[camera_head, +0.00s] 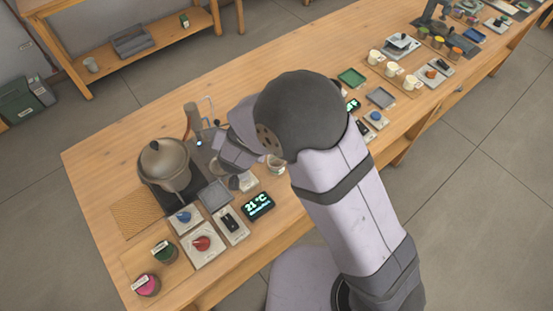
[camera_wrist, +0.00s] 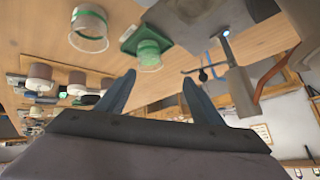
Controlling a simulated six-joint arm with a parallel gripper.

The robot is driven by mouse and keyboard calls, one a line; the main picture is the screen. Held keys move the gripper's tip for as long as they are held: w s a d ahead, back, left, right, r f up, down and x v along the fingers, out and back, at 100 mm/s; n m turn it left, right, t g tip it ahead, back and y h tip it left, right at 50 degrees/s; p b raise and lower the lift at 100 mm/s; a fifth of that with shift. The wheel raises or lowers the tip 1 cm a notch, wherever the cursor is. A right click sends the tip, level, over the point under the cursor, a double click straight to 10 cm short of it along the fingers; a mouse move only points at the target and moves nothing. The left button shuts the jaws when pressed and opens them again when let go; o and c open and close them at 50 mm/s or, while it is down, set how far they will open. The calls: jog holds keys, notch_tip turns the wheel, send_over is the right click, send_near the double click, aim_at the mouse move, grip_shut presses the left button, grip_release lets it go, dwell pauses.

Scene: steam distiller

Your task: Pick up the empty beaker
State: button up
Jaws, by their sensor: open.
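My gripper (camera_wrist: 158,88) is open, with its two fingers apart and nothing between them in the wrist view. My gripper's fingertips are hard to make out there.
A metal pot (camera_head: 164,165) stands on a dark base at the left. A grey tray (camera_head: 215,194), a red knob (camera_head: 201,243), a blue knob (camera_head: 183,216) and a temperature display (camera_head: 258,205) crowd the front. Mugs (camera_head: 392,69) stand further right. Bare wood lies behind the pot.

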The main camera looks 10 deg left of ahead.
jog(key=s+d+f+t+h, duration=0.1)
jog(key=s+d+f+h, duration=0.1)
jog(key=s+d+f+m+t+h+b, duration=0.1)
jog(key=s+d+f+h, duration=0.1)
jog(key=s, duration=0.1)
jog(key=s+d+f+m+t+h+b, duration=0.1)
jog(key=s+d+h, duration=0.1)
jog(key=shift+s+d+f+t, duration=0.25)
jog(key=shift+f+t, duration=0.15)
jog(key=shift+s+d+r+h, duration=0.1)
jog(key=shift+s+d+h, duration=0.05)
jog(key=shift+d+h, duration=0.3)
jog(key=shift+w+d+f+m+p, duration=0.15)
jog(key=shift+w+d+p, duration=0.1)
jog(key=shift+w, duration=0.25)
jog(key=shift+w+d+f+m+p, duration=0.1)
jog(key=shift+w+d+f+p, duration=0.15)
jog(key=shift+w, duration=0.3)
jog(key=shift+w+d+f+m+p, duration=0.1)
jog(key=shift+w+p, duration=0.2)
jog(key=shift+w, duration=0.2)
jog(key=shift+p+x, duration=0.7)
jog(key=shift+x, duration=1.25)
jog(key=shift+a+f, duration=0.1)
jog(key=shift+a, duration=0.05)
jog(key=c, duration=1.2)
